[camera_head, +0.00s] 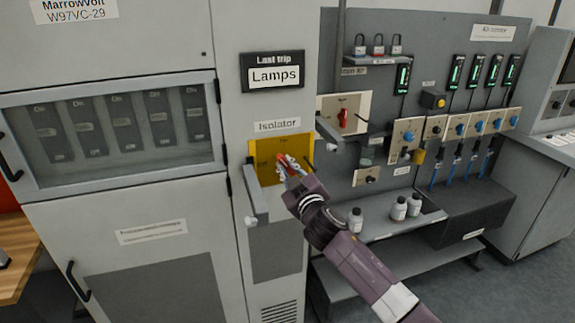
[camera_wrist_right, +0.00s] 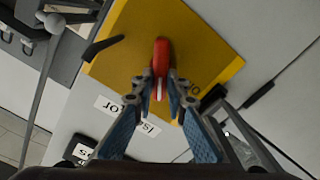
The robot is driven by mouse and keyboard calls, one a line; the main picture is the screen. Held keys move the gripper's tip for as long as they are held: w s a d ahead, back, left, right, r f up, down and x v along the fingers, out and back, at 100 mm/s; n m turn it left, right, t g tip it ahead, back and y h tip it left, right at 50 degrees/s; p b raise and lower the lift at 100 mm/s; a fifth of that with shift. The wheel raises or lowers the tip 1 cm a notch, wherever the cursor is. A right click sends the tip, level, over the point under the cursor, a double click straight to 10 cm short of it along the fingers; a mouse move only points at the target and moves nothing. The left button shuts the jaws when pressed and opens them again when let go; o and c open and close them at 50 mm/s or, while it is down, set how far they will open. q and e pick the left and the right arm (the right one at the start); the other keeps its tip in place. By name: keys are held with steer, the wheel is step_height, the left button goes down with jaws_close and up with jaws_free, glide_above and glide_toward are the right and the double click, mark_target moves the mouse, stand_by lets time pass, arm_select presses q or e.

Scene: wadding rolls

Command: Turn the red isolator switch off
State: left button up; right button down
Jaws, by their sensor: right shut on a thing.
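The red isolator switch (camera_head: 281,157) sits on a yellow plate (camera_head: 262,148) under the "Isolator" label (camera_head: 277,125) on the grey cabinet. In the right wrist view the red handle (camera_wrist_right: 160,52) stands out from the yellow plate (camera_wrist_right: 205,48). My right gripper (camera_head: 287,164) reaches in from the lower right. Its fingertips (camera_wrist_right: 161,88) are shut on the near end of the red handle, one on each side. The gripper hides part of the plate and switch in the head view. My left gripper is in neither view.
A similar red switch (camera_head: 343,117) is on the panel to the right, below a shelf with padlocks (camera_head: 378,46). White bottles (camera_head: 399,208) stand on a lower shelf.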

steer(key=n, duration=0.5)
steer(key=shift+s+a+f+n+p, duration=0.1)
steer(key=shift+a+f+n+p, duration=0.1)
steer(key=shift+n+p, duration=0.15)
steer(key=n, duration=0.3)
steer(key=n+p, duration=0.1)
steer(key=n, duration=0.1)
steer(key=shift+a+f, duration=0.1)
steer(key=shift+f, duration=0.2)
steer(key=shift+n, duration=0.35)
steer(key=c, duration=1.9)
jaws_free()
steer(key=shift+c, duration=0.2)
steer(key=shift+s, duration=0.1)
steer(key=v, duration=1.2)
